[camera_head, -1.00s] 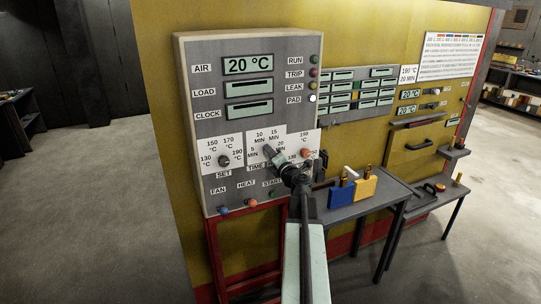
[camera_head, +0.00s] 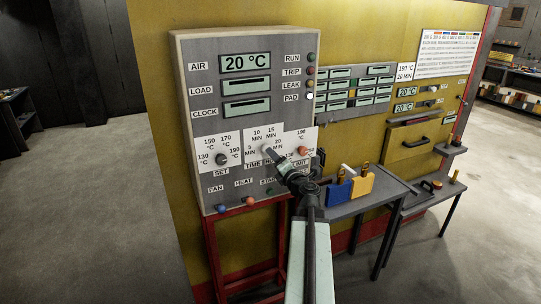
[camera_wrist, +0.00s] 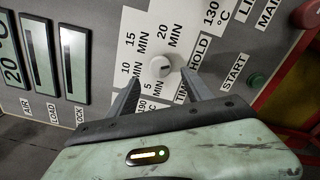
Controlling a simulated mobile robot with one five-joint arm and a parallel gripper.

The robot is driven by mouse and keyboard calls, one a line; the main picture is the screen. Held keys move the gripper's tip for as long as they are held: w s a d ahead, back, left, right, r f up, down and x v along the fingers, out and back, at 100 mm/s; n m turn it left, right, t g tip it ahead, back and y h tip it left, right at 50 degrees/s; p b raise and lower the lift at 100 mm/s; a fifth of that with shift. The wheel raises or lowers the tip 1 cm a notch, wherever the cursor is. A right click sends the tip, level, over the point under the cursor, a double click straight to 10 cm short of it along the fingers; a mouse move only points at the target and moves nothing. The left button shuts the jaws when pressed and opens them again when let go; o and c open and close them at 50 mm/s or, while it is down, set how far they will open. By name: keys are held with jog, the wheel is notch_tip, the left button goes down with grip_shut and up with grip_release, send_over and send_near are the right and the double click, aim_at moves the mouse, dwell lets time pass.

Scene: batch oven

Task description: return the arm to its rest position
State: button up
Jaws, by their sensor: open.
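My gripper (camera_head: 271,157) is in front of the lower part of the grey control panel (camera_head: 180,90), at the TIME dial. In the wrist view its two fingers (camera_wrist: 160,82) are spread apart with nothing between them but the view of the panel. The round pale TIME knob (camera_wrist: 160,67) shows just beyond the fingertips, roughly between them. I cannot tell whether a finger touches it. My arm reaches up to the panel from the bottom of the head view.
The SET knob (camera_head: 222,159) is left of my gripper. A small grey table (camera_head: 340,208) with a blue padlock-like block (camera_head: 338,192) and a yellow one (camera_head: 361,186) stands right of my arm. A yellow wall is behind. Open floor (camera_head: 90,220) lies left.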

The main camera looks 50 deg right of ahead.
jog(key=shift+s+a, duration=0.25)
jog(key=shift+s, duration=0.35)
